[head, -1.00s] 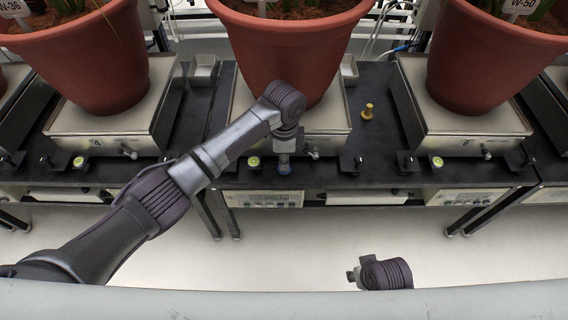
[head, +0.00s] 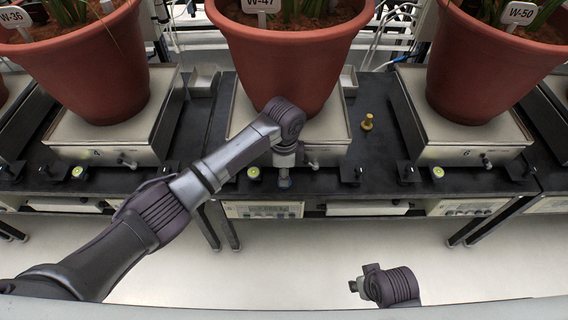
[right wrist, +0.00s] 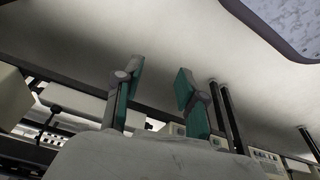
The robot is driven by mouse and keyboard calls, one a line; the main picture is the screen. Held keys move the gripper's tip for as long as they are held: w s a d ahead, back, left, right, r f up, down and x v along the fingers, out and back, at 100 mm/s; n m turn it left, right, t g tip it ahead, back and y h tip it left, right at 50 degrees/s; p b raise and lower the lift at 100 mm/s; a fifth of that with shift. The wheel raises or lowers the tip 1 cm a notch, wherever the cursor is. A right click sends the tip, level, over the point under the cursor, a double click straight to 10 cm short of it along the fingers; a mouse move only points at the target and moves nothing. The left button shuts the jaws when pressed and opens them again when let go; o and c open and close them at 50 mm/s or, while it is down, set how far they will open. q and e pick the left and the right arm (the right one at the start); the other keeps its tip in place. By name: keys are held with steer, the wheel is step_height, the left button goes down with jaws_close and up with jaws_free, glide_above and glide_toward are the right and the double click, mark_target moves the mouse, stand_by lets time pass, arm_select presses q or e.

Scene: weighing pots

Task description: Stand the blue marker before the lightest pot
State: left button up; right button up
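Three large terracotta pots stand on scales: the left pot (head: 85,70) labelled W-36, the middle pot (head: 285,55) W-47, the right pot (head: 490,75) W-50. The scale readouts are too small to read. My left gripper (head: 284,172) points down at the front edge of the middle scale.
A brass pawn-like piece (head: 367,121) stands on the black bench (head: 375,150) between the middle and right scales. Control panels (head: 262,210) line the bench front. Small knobs and black brackets stand along the front edge. The floor before the bench is clear.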

arm_select(q)
step_height(320, 180, up, 12)
steer(key=p, duration=0.3)
steer(key=s+d+f+n+t+h, duration=0.2)
steer(key=s+d+f+n+h, duration=0.1)
steer(key=s+d+f+h, duration=0.1)
steer(key=s+a+f+n+t+y, duration=0.1)
steer(key=s+a+f+n, duration=0.4)
steer(key=a+f, duration=0.3)
steer(key=s+a+f+n+t, duration=0.1)
steer(key=s+a+f+n, duration=0.4)
steer(key=f, duration=0.4)
steer(key=s+a+f+n+g+y, duration=0.1)
steer(key=s+a+f+n+y, duration=0.1)
steer(key=s+a+f, duration=0.9)
steer(key=s+f, duration=0.1)
steer(key=s, duration=0.2)
steer(key=shift+s+a+f+n+g+y, duration=0.25)
steer(key=shift+s+n+g+y, duration=0.05)
steer(key=shift+n+y, duration=0.1)
arm_select(e)
step_height(320, 180, down, 9)
steer(key=s, duration=0.2)
steer(key=shift+s+d+g, duration=0.15)
steer(key=shift+s+g, duration=0.15)
steer(key=shift+s, duration=0.05)
